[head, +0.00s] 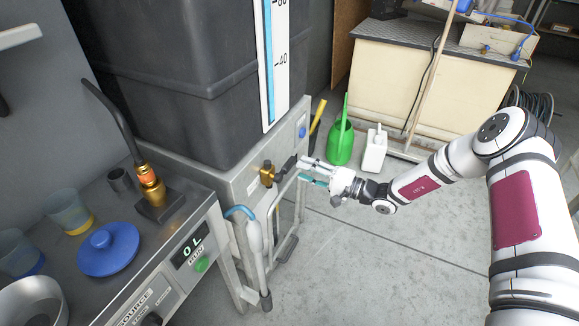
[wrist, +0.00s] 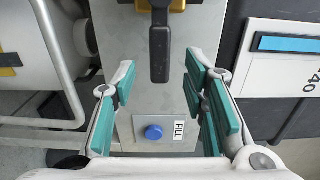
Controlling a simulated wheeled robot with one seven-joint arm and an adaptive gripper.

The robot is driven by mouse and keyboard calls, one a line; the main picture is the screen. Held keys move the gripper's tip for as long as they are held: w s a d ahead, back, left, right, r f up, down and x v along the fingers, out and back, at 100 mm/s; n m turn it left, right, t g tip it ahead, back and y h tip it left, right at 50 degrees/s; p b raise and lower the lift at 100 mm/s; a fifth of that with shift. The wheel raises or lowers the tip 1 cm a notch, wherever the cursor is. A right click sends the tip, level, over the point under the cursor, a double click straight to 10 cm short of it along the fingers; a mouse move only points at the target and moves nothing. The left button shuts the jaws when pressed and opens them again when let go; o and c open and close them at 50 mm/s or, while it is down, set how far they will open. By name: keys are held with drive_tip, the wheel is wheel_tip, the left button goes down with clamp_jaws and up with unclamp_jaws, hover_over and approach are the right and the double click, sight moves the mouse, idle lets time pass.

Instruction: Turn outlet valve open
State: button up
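The outlet valve is a brass body (head: 267,174) with a black lever (head: 286,166), on the metal front of the stand under the dark tank. In the wrist view the lever (wrist: 160,48) hangs down from the brass part (wrist: 178,5) at the top of the picture. My gripper (head: 308,170) is close to the lever, on its right in the head view. In the wrist view my gripper (wrist: 161,72) is open, with the lever's end showing between its teal-padded fingertips and clear space on both sides. No contact with the lever shows.
A blue button (wrist: 153,132) beside a FILL label (wrist: 179,130) is on the panel near the fingers. The tank (head: 190,70) carries a level gauge (head: 276,60). A green watering can (head: 341,140) and white jug (head: 374,150) stand on the floor. Open floor lies in front.

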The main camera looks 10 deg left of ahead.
sight(292, 166)
drive_tip(key=shift+b+x, duration=0.45)
drive_tip(key=shift+x, duration=2.65)
drive_tip(key=shift+f, duration=0.1)
clamp_jaws()
